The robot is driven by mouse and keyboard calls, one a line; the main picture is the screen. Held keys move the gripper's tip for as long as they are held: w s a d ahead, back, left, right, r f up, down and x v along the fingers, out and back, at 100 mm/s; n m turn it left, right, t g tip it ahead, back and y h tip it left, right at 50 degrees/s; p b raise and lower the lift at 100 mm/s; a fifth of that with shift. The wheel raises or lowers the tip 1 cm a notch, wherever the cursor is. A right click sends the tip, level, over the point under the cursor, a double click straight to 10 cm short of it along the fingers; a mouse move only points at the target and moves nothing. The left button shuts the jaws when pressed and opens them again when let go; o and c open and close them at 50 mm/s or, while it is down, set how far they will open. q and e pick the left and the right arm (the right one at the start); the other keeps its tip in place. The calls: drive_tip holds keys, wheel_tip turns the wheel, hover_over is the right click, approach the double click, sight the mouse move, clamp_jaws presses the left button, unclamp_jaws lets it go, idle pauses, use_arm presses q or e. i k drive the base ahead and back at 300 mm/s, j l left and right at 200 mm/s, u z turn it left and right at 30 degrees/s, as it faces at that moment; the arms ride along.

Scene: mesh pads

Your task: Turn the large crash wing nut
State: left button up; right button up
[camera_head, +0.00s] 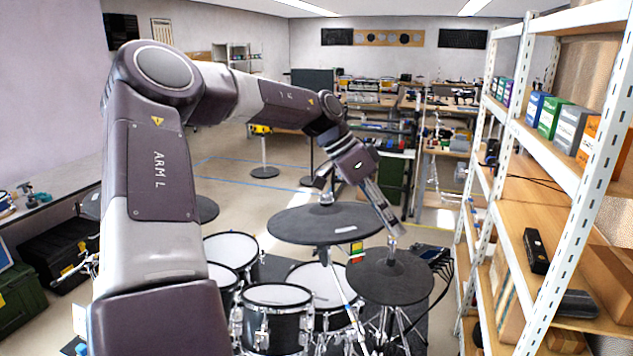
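A wide dark grey mesh cymbal pad (290,226) stands level in the middle, with a small light fitting (326,198) at its top centre. A smaller dark pad (378,287) sits lower and to its right. I cannot tell for sure which pad is the large crash. My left arm reaches over the drums from the left, and its gripper (391,230) points down at the smaller pad's centre post. The fingertips are at or just above the top of that post, where any wing nut is too small to make out. Whether they grip it is unclear. My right gripper is not in view.
Several drums with white heads (277,295) stand below the pads. A metal shelf unit (575,178) with boxes rises close on the right. Workbenches stand at the back. Open floor (240,185) lies behind the kit on the left.

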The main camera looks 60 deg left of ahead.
sight(324, 200)
drive_tip(key=i+j, duration=0.1)
drive_tip(key=j, duration=1.55)
